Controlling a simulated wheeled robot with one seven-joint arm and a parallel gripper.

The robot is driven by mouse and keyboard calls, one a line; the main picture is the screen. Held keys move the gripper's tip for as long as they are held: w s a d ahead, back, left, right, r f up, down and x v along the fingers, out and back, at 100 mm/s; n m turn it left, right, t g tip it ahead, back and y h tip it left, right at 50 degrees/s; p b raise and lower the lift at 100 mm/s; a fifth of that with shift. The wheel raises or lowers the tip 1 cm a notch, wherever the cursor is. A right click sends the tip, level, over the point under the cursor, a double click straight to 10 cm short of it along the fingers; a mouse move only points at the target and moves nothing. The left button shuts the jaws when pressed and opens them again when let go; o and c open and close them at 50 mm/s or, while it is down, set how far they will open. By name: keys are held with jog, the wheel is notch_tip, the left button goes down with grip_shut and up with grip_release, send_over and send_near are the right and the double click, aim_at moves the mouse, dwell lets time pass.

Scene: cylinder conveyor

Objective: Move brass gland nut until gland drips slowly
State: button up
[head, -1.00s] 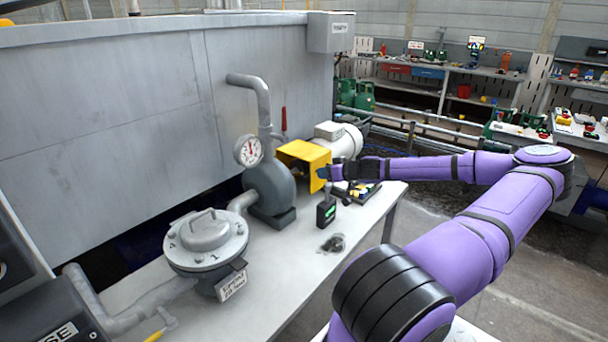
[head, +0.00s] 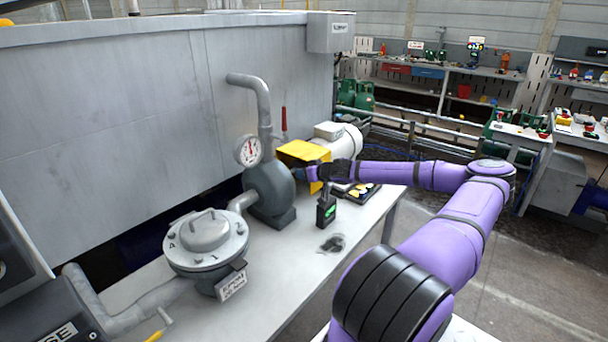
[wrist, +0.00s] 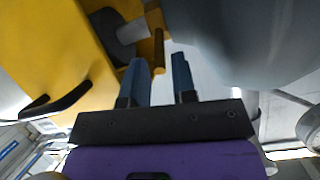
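The brass gland nut (wrist: 159,48) shows in the wrist view as a small brass-coloured piece beside a grey shaft, between the yellow guard (wrist: 45,50) and the grey pump body (wrist: 235,35). My gripper (wrist: 160,62) has its two blue fingers apart, with the brass piece just beyond the gap between their tips. I see no clear contact. In the head view my gripper (head: 304,174) reaches in from the right, between the pump (head: 270,188) and the yellow guard (head: 312,151). The nut cannot be made out there, and no drip shows.
A small black device with a green display (head: 326,211) stands on the bench below my gripper. A dark tray (head: 358,193) lies to its right. A dark wet-looking patch (head: 332,244) marks the bench. A gauge (head: 248,151) and a white motor (head: 345,140) flank the pump.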

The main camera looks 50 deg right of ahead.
grip_shut()
jog(key=shift+w+r+g, duration=0.1)
jog(key=shift+r+g, duration=0.1)
jog(key=shift+g, duration=0.1)
dwell(0.5)
grip_release()
jog(key=v, duration=1)
jog(key=shift+s+r, duration=0.2)
jog(key=shift+s, duration=0.15)
